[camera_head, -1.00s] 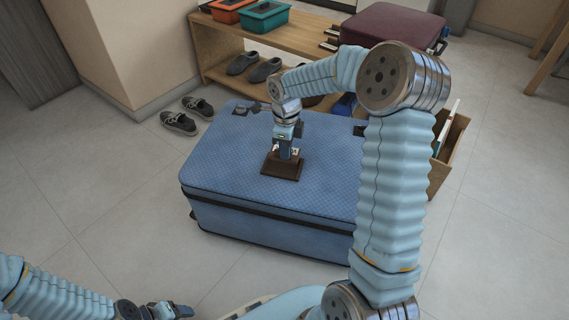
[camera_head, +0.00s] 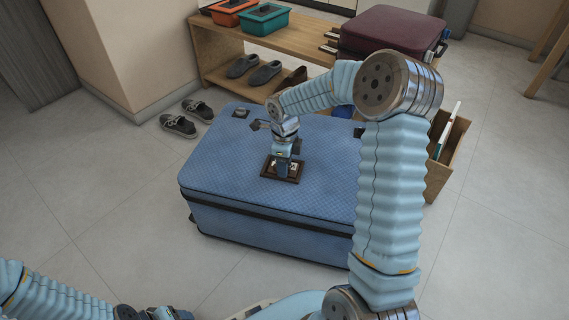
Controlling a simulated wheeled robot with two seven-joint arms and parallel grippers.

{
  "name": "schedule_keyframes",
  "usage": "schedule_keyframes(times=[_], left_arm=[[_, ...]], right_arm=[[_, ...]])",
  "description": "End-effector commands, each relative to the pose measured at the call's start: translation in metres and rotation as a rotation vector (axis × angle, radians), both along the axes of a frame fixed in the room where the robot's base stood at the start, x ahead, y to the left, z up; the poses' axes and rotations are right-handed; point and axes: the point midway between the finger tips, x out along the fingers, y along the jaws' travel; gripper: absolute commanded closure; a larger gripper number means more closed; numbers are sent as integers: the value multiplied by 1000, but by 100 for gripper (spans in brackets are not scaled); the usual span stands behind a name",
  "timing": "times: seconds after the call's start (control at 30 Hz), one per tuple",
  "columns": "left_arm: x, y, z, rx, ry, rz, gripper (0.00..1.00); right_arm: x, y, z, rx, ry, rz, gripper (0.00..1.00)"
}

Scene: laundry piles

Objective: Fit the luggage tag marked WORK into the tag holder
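The brown tag holder (camera_head: 299,179) lies on top of the blue suitcase (camera_head: 230,165). My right gripper (camera_head: 281,170) points down over the holder, with its fingertips at or just above it. Small pale patches show beside the fingers within the holder's outline. I cannot tell whether they are the WORK tag or parts of the gripper, and no lettering is readable. The fingers hide the middle of the holder, and the gap between them is unclear. My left gripper (camera_head: 168,313) is low at the bottom left edge, away from the suitcase and partly cut off.
A wooden bench (camera_head: 215,52) behind the suitcase carries an orange bin (camera_head: 228,12), a teal bin (camera_head: 264,19) and a maroon suitcase (camera_head: 393,30). Shoes (camera_head: 179,125) lie on the floor at the back left. A wooden box (camera_head: 447,150) stands at the right. The left floor is clear.

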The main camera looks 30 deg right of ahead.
Motion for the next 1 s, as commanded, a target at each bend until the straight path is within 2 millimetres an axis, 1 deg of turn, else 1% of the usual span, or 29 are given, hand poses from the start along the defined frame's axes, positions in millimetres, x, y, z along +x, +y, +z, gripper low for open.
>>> schedule_keyframes(times=[0.17,0.27,0.37,0.6,0.7,0.83,1.0], left_arm=[[0,0,1,0,0,0,35],[0,0,6,0,0,0,35],[0,0,7,1,-1,0,35],[0,1,17,4,-3,2,35],[1,2,20,5,-4,3,35],[1,2,22,6,-4,3,35],[1,2,23,6,-4,4,35]], right_arm=[[0,0,1,0,0,0,62],[0,0,6,0,0,0,62],[1,0,22,-2,-4,1,62],[1,0,78,-2,-5,0,62],[0,0,98,-1,-3,1,62],[0,0,115,-1,-2,0,62],[0,0,123,0,0,0,62]])
